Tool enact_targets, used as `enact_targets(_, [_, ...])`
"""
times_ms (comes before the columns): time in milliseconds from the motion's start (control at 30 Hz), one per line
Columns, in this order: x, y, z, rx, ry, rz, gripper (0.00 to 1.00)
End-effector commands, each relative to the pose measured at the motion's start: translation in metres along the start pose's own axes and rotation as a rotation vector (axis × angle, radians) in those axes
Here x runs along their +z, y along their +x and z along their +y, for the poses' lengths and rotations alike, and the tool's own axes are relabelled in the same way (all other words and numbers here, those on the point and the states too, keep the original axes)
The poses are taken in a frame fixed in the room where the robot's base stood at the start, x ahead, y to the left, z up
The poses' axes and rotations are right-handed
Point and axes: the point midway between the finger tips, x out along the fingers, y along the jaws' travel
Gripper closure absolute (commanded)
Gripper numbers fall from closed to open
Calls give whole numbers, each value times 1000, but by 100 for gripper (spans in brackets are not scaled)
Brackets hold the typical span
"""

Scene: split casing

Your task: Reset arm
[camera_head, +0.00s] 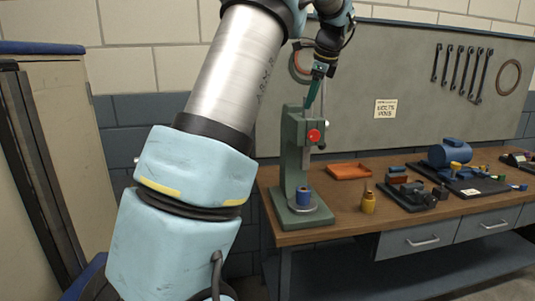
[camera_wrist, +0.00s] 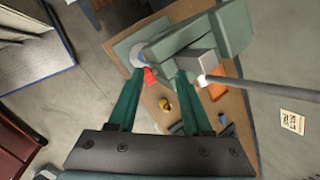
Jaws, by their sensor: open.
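My gripper (camera_head: 314,92) is raised in front of the pegboard, just above and close to the top of the green press in the head view. In the wrist view its two green fingers (camera_wrist: 160,84) are spread apart with nothing held between them. The green press (camera_head: 293,150) stands at the left end of the workbench, with a red knob (camera_head: 314,135) on its head.
The wooden workbench (camera_head: 350,213) holds an orange tray (camera_head: 348,171), a yellow bottle (camera_head: 368,203) and dark fixtures with a blue motor-like body (camera_head: 450,153). A grey rod (camera_wrist: 268,88) sticks out from the press. A cabinet stands at left; open floor lies beside the bench.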

Motion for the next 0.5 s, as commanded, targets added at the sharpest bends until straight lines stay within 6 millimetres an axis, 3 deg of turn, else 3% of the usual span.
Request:
enact_targets(33, [14, 16, 22, 24, -114, 23, 50])
enact_targets(200, [37, 60, 97, 86, -536, 91, 50])
enact_targets(500, [45, 106, 250, 213, -1269, 128, 50])
